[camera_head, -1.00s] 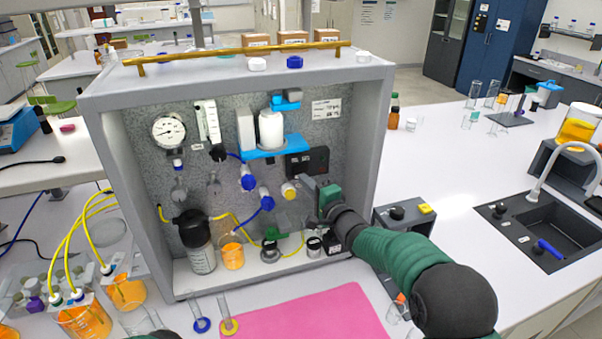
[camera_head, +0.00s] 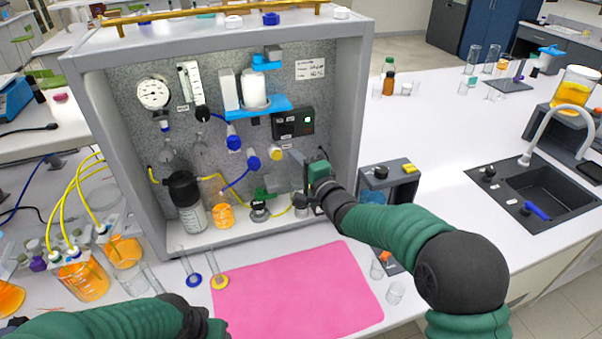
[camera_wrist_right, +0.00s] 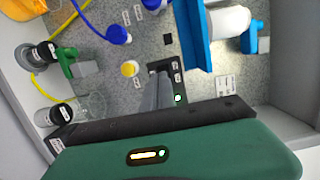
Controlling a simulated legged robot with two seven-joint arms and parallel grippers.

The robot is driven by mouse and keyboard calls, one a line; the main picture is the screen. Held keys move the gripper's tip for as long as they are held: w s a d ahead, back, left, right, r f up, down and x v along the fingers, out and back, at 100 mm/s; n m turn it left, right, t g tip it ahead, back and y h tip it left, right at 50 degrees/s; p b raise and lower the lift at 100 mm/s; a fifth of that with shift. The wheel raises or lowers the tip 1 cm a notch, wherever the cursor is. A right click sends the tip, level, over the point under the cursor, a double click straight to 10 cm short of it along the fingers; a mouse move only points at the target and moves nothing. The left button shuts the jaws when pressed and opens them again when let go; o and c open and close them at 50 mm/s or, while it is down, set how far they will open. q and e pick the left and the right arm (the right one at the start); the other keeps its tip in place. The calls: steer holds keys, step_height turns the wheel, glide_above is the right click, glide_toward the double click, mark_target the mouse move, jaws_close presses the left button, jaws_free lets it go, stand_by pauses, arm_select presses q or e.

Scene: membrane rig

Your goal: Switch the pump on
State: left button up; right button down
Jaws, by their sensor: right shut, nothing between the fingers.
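The black switch box (camera_head: 293,123) is mounted on the grey speckled back panel of the rig, right of the blue shelf. A small green light shows on its right part, and the wrist view also shows the box (camera_wrist_right: 172,68) with this light lit. My right gripper (camera_head: 295,156) is shut and empty, just below the box in the head view. In the wrist view its grey fingers (camera_wrist_right: 155,90) overlap the box's edge; whether they touch it I cannot tell. My left gripper (camera_head: 218,329) is partly cut off at the bottom edge, its fingers hidden.
A grey box with a knob (camera_head: 390,180) stands right of the rig.

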steer(key=s+a, duration=0.3)
steer(key=s, duration=0.1)
steer(key=s+d+f+n+g+h, duration=0.6)
steer(key=s+d+f, duration=0.4)
steer(key=d+f, duration=0.3)
arm_select(q)
steer(key=shift+w+a+f+b, duration=0.2)
steer(key=shift+a+f+b, duration=0.2)
steer(key=shift+a+f, duration=0.55)
arm_select(e)
steer(key=s+d+f+n+g+h, duration=0.1)
steer(key=s+d+f+n+g, duration=0.1)
steer(key=s, duration=0.5)
steer(key=s+d+f+n+g+h, duration=0.1)
steer(key=s+d+f+n+g, duration=0.1)
steer(key=s, duration=0.6)
steer(key=s+d+f+n+g, duration=0.2)
steer(key=s+d+f+g, duration=0.1)
steer(key=s, duration=0.5)
steer(key=shift+s+d+f+h, duration=0.25)
steer(key=shift+d+f+h, duration=0.15)
steer(key=shift+d+f, duration=0.35)
